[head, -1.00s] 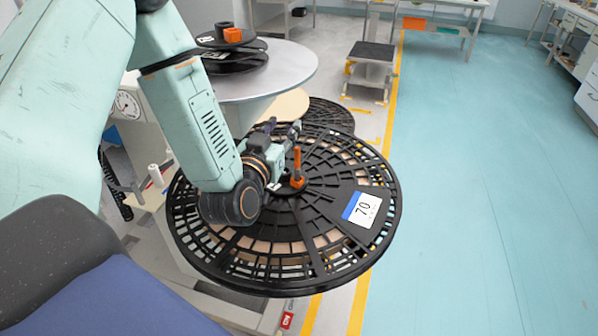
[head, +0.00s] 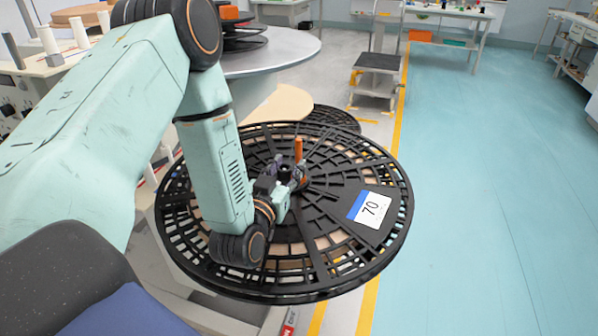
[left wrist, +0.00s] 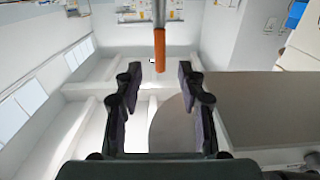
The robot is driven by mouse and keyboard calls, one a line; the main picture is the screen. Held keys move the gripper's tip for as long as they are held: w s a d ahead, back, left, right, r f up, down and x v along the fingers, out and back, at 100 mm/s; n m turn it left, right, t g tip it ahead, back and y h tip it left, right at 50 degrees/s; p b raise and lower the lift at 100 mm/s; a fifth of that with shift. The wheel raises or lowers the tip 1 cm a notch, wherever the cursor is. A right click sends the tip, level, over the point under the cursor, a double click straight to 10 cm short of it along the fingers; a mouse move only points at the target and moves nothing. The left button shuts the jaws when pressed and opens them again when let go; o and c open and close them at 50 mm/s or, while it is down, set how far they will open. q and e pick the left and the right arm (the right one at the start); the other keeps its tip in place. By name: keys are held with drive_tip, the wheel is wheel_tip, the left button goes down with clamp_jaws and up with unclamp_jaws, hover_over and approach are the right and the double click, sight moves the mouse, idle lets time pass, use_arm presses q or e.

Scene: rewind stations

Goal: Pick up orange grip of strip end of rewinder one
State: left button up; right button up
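An orange upright grip (head: 299,149) stands near the hub of a large black slotted reel (head: 345,253) in the head view. The reel carries a white and blue label (head: 370,209) reading 70. My left gripper (head: 290,168) is low over the reel, close beside the grip; it hides part of the grip's base. In the left wrist view my left gripper (left wrist: 160,72) is open. The orange grip (left wrist: 160,50) shows as a rod coming from the top, its end between the fingertips with gaps on both sides. My right gripper is not in view.
A round grey table (head: 270,52) with black reels on it stands behind the reel. A small step stand (head: 377,75) is farther back. A bench with white spools (head: 48,40) is at left. The blue floor at right (head: 480,200) is clear.

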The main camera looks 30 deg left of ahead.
sight(297, 153)
use_arm(q)
drive_tip(key=shift+w+a, duration=0.1)
drive_tip(key=shift+w, duration=0.5)
drive_tip(key=shift+b+x, duration=0.45)
drive_tip(key=shift+x, duration=2.75)
drive_tip(key=shift+f, duration=0.2)
drive_tip(key=shift+c, duration=0.5)
drive_tip(key=shift+s, duration=0.1)
clamp_jaws()
